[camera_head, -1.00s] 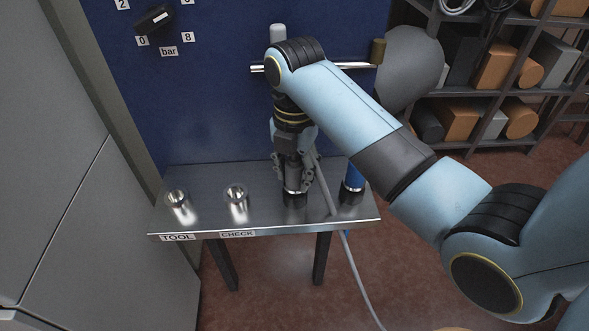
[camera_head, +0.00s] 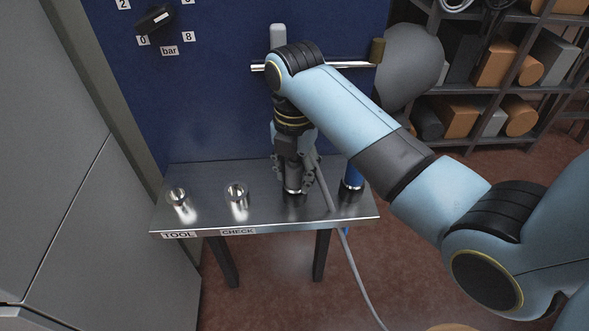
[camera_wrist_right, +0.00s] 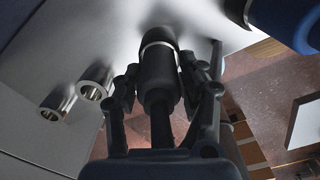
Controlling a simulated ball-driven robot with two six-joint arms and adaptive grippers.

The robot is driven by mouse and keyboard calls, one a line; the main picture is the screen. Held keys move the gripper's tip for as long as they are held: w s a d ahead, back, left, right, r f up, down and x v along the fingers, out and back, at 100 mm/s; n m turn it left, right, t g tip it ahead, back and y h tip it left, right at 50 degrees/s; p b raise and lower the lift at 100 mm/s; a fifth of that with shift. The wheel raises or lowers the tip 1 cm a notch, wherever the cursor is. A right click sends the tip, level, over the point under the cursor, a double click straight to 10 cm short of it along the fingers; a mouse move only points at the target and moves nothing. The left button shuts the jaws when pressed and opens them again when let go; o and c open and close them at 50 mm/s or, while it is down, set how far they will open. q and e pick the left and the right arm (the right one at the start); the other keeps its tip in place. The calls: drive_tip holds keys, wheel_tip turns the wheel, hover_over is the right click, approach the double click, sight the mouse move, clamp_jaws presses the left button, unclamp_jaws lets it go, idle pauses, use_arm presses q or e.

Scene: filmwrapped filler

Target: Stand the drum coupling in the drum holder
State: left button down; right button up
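My right gripper (camera_head: 295,180) points straight down over the metal bench, right of the CHECK cup. In the right wrist view its fingers (camera_wrist_right: 163,75) flank a dark cylinder with a bright metal ring (camera_wrist_right: 157,65), which looks like the drum coupling; they appear closed against its sides. The coupling (camera_head: 293,195) is upright, its lower end at bench level. Whether it sits inside a holder there is hidden by the fingers and poor contrast. No drum label is legible. My left gripper is out of view.
Open metal cups stand at TOOL (camera_head: 178,197) and CHECK (camera_head: 237,193). A blue upright piece (camera_head: 353,178) with a dark lower end stands close right of my gripper. A grey hose (camera_head: 351,262) runs past the bench front. A blue panel (camera_head: 200,110) rises behind.

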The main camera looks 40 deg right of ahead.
drive_tip(key=o, duration=0.4)
